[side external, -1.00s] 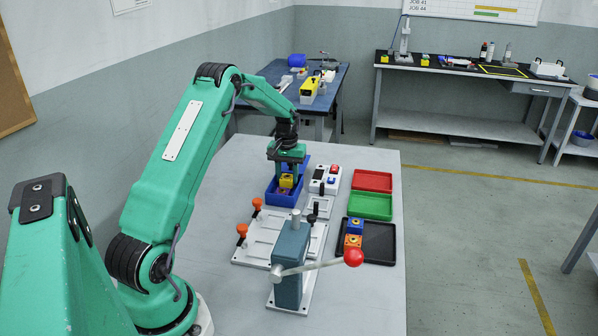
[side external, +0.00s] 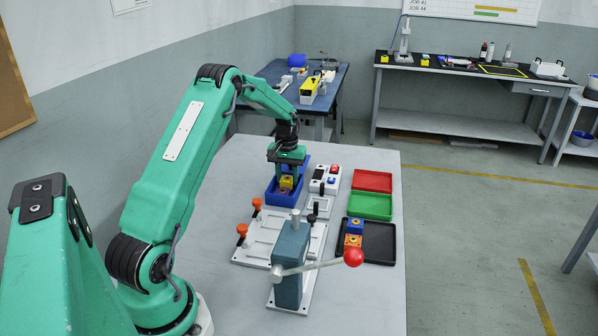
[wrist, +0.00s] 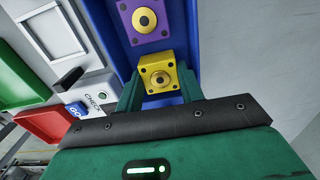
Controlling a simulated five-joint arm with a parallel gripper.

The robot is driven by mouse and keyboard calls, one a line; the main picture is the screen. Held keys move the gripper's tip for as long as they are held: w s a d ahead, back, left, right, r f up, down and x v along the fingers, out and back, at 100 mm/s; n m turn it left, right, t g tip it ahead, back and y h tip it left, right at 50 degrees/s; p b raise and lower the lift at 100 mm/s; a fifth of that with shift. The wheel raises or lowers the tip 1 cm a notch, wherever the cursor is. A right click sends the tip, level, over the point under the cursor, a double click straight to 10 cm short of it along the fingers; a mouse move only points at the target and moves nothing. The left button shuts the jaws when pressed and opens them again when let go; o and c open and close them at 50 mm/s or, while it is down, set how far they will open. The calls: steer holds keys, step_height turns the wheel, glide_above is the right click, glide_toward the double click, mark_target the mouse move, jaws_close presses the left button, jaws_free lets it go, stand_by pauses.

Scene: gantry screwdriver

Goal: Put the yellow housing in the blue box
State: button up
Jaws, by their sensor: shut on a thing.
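The yellow housing (side external: 286,181) is inside the blue box (side external: 270,196), between the fingers of my gripper (side external: 287,175). In the wrist view the yellow housing (wrist: 158,75) shows its round top fitting, with a green finger on each side of it. My gripper (wrist: 160,92) is shut on it. A purple housing (wrist: 144,20) lies in the blue box (wrist: 192,30) beside the yellow one. I cannot tell whether the yellow housing touches the box floor.
A white control box (side external: 325,180) with buttons stands right of the blue box. Red (side external: 373,181) and green (side external: 370,206) trays lie further right. A black tray (side external: 381,242) holds blue and orange housings. A fixture plate (side external: 270,240) and a press with a red-knobbed lever (side external: 353,257) stand in front.

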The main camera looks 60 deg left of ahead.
mark_target(287, 177)
steer(key=shift+f, duration=0.3)
stand_by(0.5)
steer(key=o, duration=1.1)
steer(key=shift+o, duration=0.4)
steer(key=shift+r, duration=0.15)
steer(key=shift+w+a+r, duration=0.1)
steer(key=shift+r, duration=3.75)
